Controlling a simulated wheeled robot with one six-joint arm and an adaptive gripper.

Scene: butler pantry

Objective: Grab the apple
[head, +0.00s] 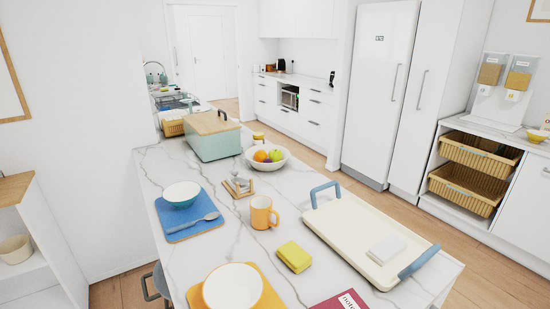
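A white bowl (268,166) stands on the marble counter, just right of the teal bread bin. It holds several pieces of fruit. A round yellow-green fruit (276,155) on the right side of the bowl looks like the apple, though it is small in the picture. An orange fruit (260,156) lies to its left. The bowl's rim hides the lower part of the fruit. My gripper does not show in the head view.
The marble counter (222,248) also bears a teal bread bin (213,140), an orange mug (263,213), a yellow sponge (293,257) and a cream tray (345,222) with blue handles. A blue placemat (176,217) holds a bowl and spoon. Open floor lies right of the counter.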

